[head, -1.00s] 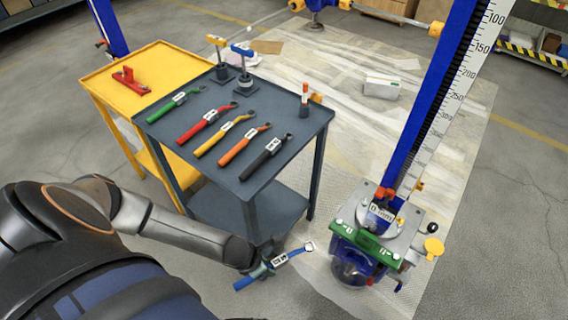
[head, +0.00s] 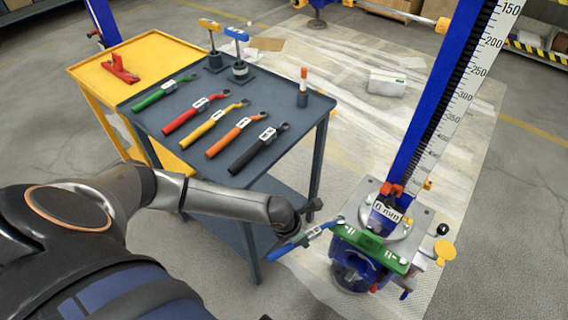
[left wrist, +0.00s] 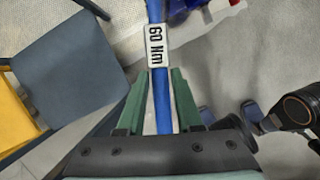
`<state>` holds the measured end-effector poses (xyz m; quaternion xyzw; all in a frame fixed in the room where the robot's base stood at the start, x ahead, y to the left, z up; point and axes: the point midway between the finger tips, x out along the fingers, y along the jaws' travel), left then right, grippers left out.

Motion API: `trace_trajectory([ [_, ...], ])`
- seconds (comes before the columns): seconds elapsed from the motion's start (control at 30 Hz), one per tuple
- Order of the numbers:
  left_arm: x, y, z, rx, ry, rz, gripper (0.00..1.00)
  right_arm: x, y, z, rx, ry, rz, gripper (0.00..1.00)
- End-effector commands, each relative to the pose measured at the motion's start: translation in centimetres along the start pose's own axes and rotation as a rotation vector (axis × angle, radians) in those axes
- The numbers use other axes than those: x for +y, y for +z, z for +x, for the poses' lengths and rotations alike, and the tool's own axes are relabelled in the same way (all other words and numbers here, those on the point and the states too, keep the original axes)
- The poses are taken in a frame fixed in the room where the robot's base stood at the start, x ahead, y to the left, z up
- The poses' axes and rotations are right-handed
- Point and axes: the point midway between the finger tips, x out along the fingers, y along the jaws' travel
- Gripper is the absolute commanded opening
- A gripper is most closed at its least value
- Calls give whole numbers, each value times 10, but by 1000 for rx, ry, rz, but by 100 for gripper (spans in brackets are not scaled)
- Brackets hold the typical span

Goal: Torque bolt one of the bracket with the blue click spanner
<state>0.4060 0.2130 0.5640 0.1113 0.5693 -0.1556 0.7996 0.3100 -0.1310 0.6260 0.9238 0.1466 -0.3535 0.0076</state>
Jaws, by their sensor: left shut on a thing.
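My left gripper (left wrist: 160,103) is shut on the blue click spanner (left wrist: 162,85), which carries a white "60 Nm" label. In the head view the blue spanner (head: 289,246) is held tilted, its head end up and to the right, close to the left end of the green bracket (head: 368,247). I cannot tell if the spanner touches a bolt. The green bracket lies across the front of the screw jack's base (head: 403,222), below a "0 mm" display. The bolts on it are too small to tell apart clearly. My right gripper is not in view.
A dark trolley (head: 262,180) at left holds green, red, yellow, orange and black spanners, two T-handled tools and an orange-capped marker (head: 303,88). A yellow cart (head: 84,72) with a red tool stands behind it. The blue jack column (head: 440,90) rises at right.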

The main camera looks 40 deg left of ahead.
Motion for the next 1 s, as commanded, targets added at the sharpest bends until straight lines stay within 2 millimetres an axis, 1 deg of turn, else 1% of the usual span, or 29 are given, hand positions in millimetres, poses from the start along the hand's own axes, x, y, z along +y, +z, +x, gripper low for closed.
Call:
trace_trajectory([
  [0.03,-1,8,9,-7,-2,-1,0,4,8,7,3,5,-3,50],
  [0.07,-8,7,3,-2,2,-26,0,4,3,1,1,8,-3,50],
  [0.1,-14,7,2,0,13,-58,0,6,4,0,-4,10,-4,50],
  [0.27,-35,10,4,-3,60,-199,0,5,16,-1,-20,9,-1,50],
  [0.33,-47,11,6,-2,85,-273,0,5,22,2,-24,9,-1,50],
  [0.4,-56,18,0,-1,113,-345,0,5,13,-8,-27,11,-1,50],
  [0.6,-84,30,6,0,185,-548,0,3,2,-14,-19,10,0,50],
  [0.8,-101,46,14,-1,244,-716,0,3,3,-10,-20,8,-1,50],
  [1.0,-110,53,18,-2,277,-808,0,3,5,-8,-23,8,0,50],
])
